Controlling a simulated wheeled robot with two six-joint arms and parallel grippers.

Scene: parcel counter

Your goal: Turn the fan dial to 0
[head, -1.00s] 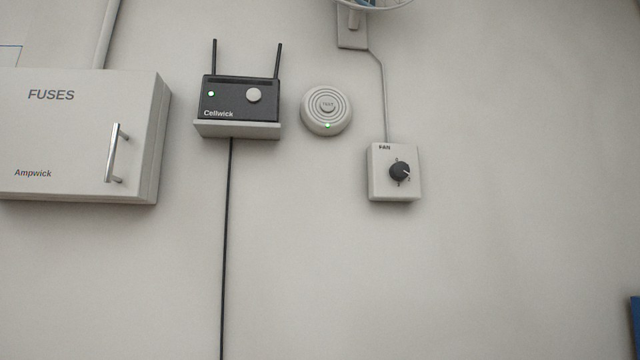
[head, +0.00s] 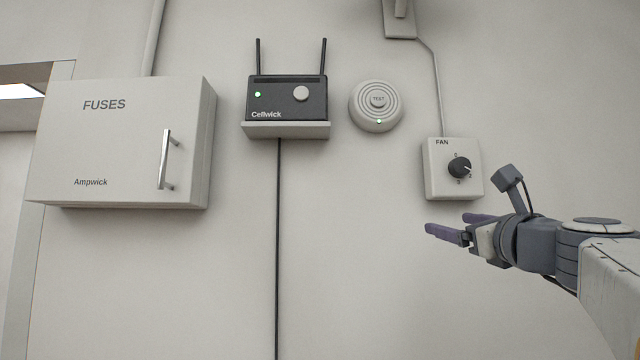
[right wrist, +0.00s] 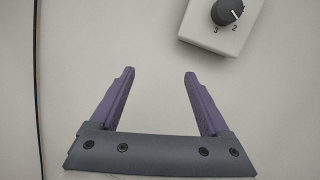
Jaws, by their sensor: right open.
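The fan control box (head: 436,182) is a white box on the wall, marked FAN, at the right of the head view. Its black round dial (head: 459,167) has a light pointer line that points right and slightly down in the head view. In the right wrist view the dial (right wrist: 226,11) is at the top right, partly cut off, with the digits 2 and 3 beside it. My right gripper (head: 452,226) is open and empty, just below the box and apart from it. It also shows in the right wrist view (right wrist: 160,75). My left gripper is not in view.
A grey cable (head: 438,85) runs up from the box. To the left are a round TEST detector (head: 377,106), a black Cellwick router (head: 288,98) on a shelf with a hanging cable, and a fuse cabinet (head: 125,150). The wall below the box is bare.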

